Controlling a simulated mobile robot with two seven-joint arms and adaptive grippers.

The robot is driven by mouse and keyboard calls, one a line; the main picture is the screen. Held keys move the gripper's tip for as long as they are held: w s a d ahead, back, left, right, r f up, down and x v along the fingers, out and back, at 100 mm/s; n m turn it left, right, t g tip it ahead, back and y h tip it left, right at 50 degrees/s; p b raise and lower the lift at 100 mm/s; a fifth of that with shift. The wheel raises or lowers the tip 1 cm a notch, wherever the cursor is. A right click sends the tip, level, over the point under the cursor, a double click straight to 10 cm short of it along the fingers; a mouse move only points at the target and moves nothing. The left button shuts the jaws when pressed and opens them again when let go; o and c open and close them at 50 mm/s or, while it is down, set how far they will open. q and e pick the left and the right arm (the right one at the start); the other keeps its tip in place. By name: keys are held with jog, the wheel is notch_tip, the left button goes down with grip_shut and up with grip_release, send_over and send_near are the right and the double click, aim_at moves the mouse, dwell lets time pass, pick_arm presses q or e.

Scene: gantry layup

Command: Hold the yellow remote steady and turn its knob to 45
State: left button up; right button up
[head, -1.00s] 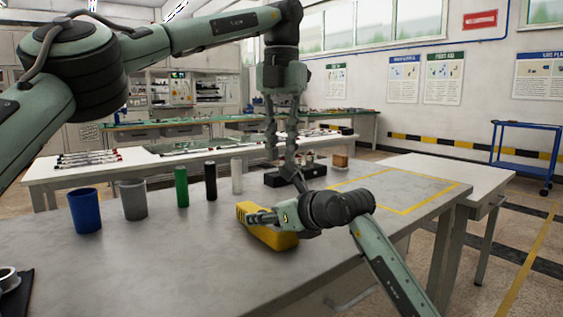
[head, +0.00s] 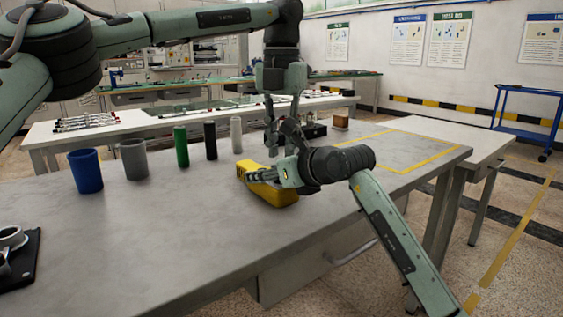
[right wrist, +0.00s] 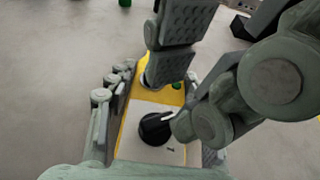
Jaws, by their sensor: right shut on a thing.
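The yellow remote (head: 284,198) lies on the grey table near its right front edge. My right gripper (head: 266,176) is shut on it, with fingers along its sides. In the right wrist view the remote's light panel (right wrist: 165,152) carries a black knob (right wrist: 155,128) with a white pointer towards the upper right. My left gripper (head: 281,150) points down above the remote. Its fingers (right wrist: 176,98) look spread, one tip above the knob in the picture and one close to its right side. I cannot tell whether they touch it. The dial marks are mostly hidden or too small to read.
A blue cup (head: 85,171), a grey cup (head: 133,159) and green, black and white cylinders stand in a row on the left. The table's front middle is clear.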

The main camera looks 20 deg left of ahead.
pick_arm(q)
jog(key=shift+f, duration=2.05)
jog(key=shift+c, duration=0.5)
grip_shut()
